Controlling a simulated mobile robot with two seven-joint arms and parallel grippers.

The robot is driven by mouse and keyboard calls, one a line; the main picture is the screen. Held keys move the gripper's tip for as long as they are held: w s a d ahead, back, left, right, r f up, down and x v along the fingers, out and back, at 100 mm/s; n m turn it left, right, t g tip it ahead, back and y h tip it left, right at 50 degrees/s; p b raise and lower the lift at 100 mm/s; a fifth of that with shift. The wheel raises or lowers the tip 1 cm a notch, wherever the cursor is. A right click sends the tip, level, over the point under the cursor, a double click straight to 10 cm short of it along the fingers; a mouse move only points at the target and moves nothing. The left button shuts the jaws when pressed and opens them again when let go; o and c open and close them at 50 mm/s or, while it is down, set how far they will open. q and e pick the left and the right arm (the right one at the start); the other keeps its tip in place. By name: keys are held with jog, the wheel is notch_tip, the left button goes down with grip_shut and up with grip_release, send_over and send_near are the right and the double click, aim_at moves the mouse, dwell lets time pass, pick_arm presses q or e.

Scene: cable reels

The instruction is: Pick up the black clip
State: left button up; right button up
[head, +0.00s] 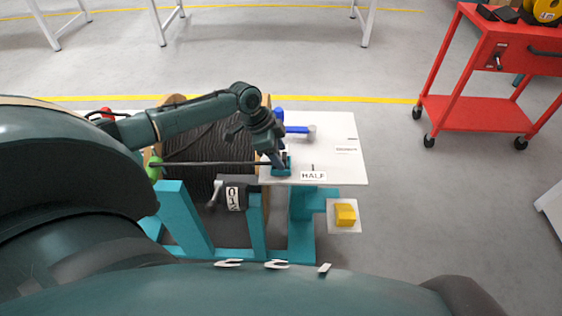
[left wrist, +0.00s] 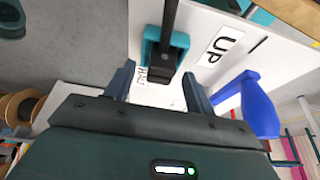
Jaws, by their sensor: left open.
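My left gripper (head: 277,156) is over the white board, just above a teal holder (head: 282,169). In the left wrist view my left gripper (left wrist: 158,86) is open, with its two fingers apart and nothing clamped between them. A dark bar-like part (left wrist: 166,40), likely the black clip, runs down through the teal holder (left wrist: 181,42). Its near end lies in line with the gap between the fingers; I cannot tell how far beyond them it is. In the head view the gripper mostly hides it. My right gripper is not in view.
A reel of dark cable (head: 215,140) stands left of the white board (head: 335,150). A blue lever (head: 298,129) is behind the gripper, and it is close right of the fingers in the wrist view (left wrist: 258,105). A counter (head: 235,196) and yellow block (head: 345,214) are nearer me. A red cart (head: 480,112) stands far right.

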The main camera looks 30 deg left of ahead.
pick_arm(q)
jog(key=shift+c, duration=0.3)
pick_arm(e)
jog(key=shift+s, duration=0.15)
pick_arm(q)
jog(key=c, duration=1)
notch_tip(320, 180, up, 10)
jog(key=shift+p, duration=0.85)
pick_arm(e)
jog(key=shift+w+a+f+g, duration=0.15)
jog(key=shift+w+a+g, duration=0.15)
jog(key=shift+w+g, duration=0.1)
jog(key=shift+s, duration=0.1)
